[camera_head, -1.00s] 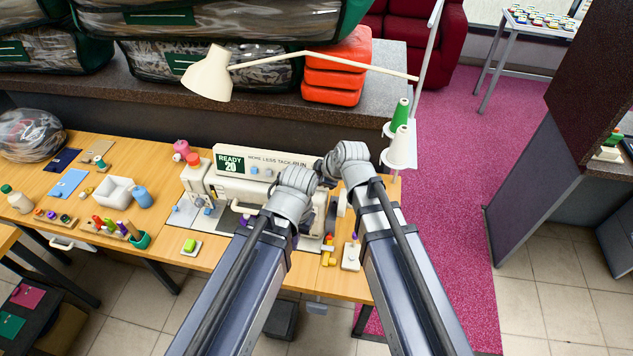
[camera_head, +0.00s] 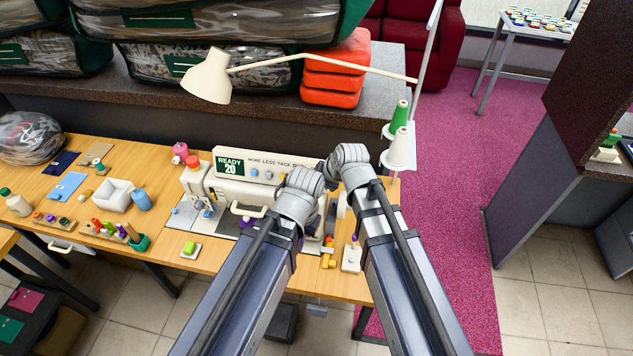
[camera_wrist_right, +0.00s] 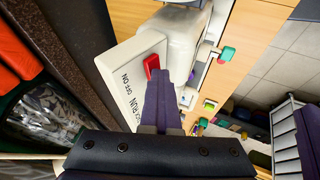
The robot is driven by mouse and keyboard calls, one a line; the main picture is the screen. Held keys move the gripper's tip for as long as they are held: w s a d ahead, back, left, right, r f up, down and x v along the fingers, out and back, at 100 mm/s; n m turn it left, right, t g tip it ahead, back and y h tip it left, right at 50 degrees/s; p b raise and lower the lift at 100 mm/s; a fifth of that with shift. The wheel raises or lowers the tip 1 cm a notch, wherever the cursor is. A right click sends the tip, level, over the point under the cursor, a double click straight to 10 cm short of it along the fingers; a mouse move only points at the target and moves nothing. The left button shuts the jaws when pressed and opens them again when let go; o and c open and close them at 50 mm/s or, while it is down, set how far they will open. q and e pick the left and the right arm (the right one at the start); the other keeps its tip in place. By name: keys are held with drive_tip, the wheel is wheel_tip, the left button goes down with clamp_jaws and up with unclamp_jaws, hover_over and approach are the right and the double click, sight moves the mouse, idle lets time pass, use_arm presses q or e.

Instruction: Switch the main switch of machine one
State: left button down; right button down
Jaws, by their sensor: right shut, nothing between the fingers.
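Machine one looks to be the cream sewing machine (camera_head: 225,192) on the wooden table, with a READY 20 panel (camera_head: 262,164) on top. In the right wrist view, a red rocker switch (camera_wrist_right: 152,66) sits on a white panel face (camera_wrist_right: 126,84) marked OFF, ON and RUN. My right gripper (camera_wrist_right: 162,76) is shut and empty, its purple fingers right beside the red switch; I cannot tell if they touch. In the head view my right wrist is over the machine's right end and hides the switch. My left wrist is beside it, its fingers hidden.
A cream lamp (camera_head: 208,78) reaches over the machine. Thread cones (camera_head: 400,148) stand at its right. A white tray (camera_head: 113,195) and small sewing items lie on the left of the table. Bagged comforters and red folded pieces (camera_head: 335,72) are on the shelf behind.

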drive_tip(key=shift+w+d, duration=0.15)
drive_tip(key=shift+d, duration=0.15)
drive_tip(key=shift+d+r+p, duration=0.15)
drive_tip(key=shift+r+p, duration=0.3)
drive_tip(key=shift+p, duration=0.05)
drive_tip(key=p+v, duration=0.5)
drive_tip(key=v, duration=0.2)
drive_tip(key=shift+s+p, duration=0.35)
drive_tip(key=shift+f, duration=0.15)
